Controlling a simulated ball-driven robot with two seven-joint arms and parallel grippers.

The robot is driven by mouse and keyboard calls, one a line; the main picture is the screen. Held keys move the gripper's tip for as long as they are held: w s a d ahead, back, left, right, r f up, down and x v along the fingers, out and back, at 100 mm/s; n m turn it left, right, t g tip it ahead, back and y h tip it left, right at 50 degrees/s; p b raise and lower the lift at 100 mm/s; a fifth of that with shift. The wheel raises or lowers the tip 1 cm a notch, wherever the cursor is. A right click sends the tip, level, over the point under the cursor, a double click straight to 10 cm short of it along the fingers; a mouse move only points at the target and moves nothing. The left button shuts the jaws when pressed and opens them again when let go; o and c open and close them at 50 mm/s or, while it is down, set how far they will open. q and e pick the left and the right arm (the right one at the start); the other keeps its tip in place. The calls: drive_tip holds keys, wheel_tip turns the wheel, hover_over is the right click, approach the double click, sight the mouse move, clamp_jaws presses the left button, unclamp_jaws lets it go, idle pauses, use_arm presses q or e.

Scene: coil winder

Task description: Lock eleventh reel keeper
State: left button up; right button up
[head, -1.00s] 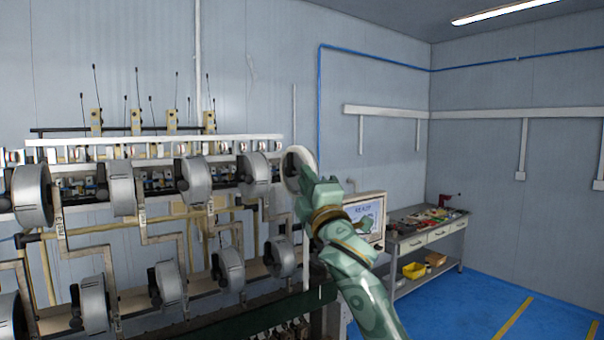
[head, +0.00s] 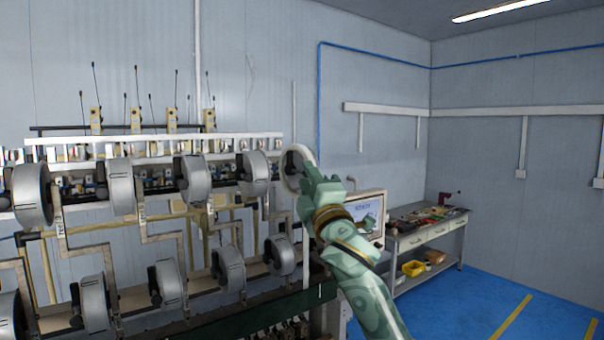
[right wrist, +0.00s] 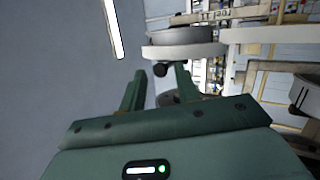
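The reel at the right end of the upper row (head: 307,152) is a pale, round drum; it also shows in the right wrist view (right wrist: 185,36). Its dark keeper (right wrist: 160,69) is a small knob just below the drum in that view. My right gripper (head: 309,174) is at this reel, partly covering it. In the right wrist view my right gripper's fingers (right wrist: 159,80) stand apart, with the keeper between or just beyond their tips. I see gaps beside the knob, so they do not look closed on it. Whether the keeper is locked cannot be told. My left gripper is not in view.
The winder carries other grey reels (head: 254,172) in two rows to the left, on beige bracket arms. A monitor (head: 368,212) stands just behind my right forearm. A workbench (head: 425,235) with tools is farther right. The blue floor (head: 480,290) there is clear.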

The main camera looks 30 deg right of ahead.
drive_tip(key=s+a+p, duration=0.1)
drive_tip(key=s+p, duration=0.1)
drive_tip(key=s, duration=0.5)
drive_tip(key=shift+a, duration=0.2)
idle(0.4)
